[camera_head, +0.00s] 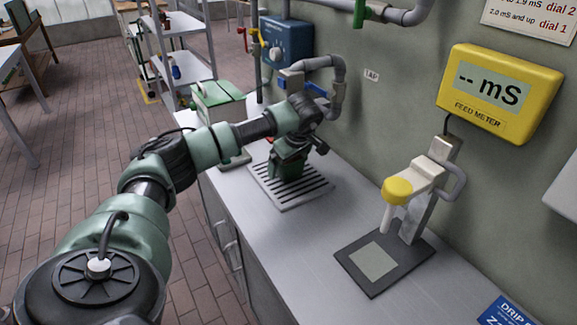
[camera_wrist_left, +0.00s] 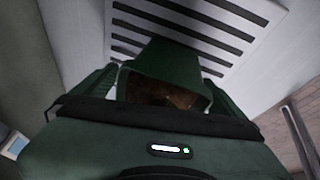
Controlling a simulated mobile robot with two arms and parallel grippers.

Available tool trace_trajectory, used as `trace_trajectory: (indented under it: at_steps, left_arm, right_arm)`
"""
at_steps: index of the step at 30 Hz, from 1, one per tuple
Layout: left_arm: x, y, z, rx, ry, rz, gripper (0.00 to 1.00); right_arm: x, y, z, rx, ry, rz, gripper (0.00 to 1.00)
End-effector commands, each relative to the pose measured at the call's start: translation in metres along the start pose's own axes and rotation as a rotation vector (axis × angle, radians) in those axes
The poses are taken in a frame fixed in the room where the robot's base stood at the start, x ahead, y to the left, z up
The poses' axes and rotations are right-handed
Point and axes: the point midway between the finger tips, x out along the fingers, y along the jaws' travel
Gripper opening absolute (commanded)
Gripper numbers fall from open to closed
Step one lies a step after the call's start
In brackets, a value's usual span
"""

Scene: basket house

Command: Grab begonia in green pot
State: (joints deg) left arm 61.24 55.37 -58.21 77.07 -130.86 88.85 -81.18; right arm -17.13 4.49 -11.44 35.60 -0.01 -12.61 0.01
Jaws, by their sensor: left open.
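A dark green pot (camera_head: 287,168) sits on the slotted drain grate (camera_head: 310,188) in the head view, partly hidden by my left gripper (camera_head: 291,148). The wrist view shows the pot (camera_wrist_left: 165,54) close up between my left gripper's fingers (camera_wrist_left: 158,86), with a brown inside. I see no leaves or flowers, so I cannot tell whether it holds the begonia. My left gripper is open, with one finger on each side of the pot. Whether the fingers touch it is unclear. My right gripper is in neither view.
Pipes and a tap (camera_head: 335,75) rise on the wall behind the grate. A green-topped box (camera_head: 218,93) stands at the counter's far end. A feed meter stand with a yellow head (camera_head: 398,190) is to the right. The counter (camera_head: 290,245) between is clear.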

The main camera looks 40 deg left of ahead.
Motion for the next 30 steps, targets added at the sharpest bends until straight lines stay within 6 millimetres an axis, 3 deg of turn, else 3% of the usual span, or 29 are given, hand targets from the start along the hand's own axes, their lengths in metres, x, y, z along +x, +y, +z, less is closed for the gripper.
trace_trajectory:
  at_steps: [3, 9, 12, 23, 30]
  left_arm:
    - [0.000, 0.000, 0.000, 0.000, 0.000, 0.000, 1.00]
    - [0.000, 0.000, 0.000, 0.000, 0.000, 0.000, 0.44]
    - [-0.001, 0.000, 0.000, -0.001, 0.000, 0.001, 0.24]
    - [-0.006, 0.002, -0.003, -0.002, 0.000, 0.003, 0.23]
    - [-0.033, 0.006, -0.015, -0.004, 0.001, 0.006, 0.23]
  right_arm:
    - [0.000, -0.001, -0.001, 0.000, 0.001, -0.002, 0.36]
    - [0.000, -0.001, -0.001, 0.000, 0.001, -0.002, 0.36]
    - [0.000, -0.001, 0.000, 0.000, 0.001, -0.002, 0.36]
    - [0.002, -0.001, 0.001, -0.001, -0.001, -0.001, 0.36]
    - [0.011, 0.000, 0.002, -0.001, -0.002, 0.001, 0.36]
